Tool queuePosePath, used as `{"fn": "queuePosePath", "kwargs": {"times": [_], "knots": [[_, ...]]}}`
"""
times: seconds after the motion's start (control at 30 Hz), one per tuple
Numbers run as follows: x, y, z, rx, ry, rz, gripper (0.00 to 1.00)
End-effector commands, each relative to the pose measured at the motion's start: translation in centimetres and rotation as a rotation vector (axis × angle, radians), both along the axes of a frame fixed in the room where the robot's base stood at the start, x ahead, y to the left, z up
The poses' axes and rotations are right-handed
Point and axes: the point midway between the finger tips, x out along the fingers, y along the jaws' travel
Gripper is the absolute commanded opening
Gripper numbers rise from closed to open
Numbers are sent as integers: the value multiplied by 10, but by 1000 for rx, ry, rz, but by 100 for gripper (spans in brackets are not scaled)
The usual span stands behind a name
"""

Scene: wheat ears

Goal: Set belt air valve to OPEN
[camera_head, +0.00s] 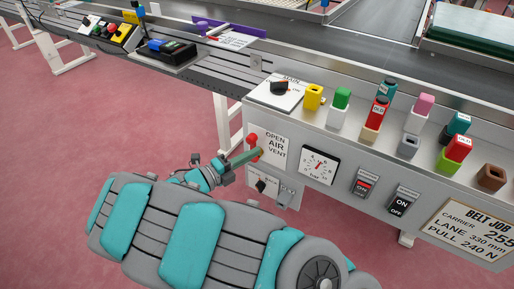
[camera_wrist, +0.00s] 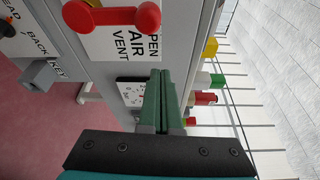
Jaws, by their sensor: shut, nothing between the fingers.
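The red air valve handle (camera_head: 252,138) sits on the grey panel at the left edge of the "OPEN AIR VENT" label (camera_head: 274,144). In the wrist view the handle (camera_wrist: 115,17) is a red bar with rounded ends, lying across the label (camera_wrist: 121,44) and covering part of its lettering; the view's top edge crops the scene there. My gripper (camera_head: 257,152) has green fingers, shut and empty, close to the handle in the head view. In the wrist view the fingertips (camera_wrist: 160,75) show below the handle with a visible gap, overlapping the gauge. Contact cannot be told from the head view.
A pressure gauge (camera_head: 319,165) is right of the label, with a red rocker switch (camera_head: 362,183) and an ON/OFF switch (camera_head: 402,201) beyond. A black knob (camera_head: 265,186) sits below. Coloured blocks (camera_head: 341,98) line the panel's top. Open pink floor lies left.

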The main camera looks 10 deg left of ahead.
Motion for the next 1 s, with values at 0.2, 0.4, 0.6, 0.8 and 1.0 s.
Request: {"fn": "queuePosePath", "kwargs": {"times": [0.2,0.4,0.6,0.8,1.0], "knots": [[-28,25,-4,0,2,3,0],[-41,36,-5,2,1,1,0],[-42,38,-5,1,1,0,0],[-42,37,-5,1,1,0,0],[-42,36,-5,4,0,-4,0]]}}
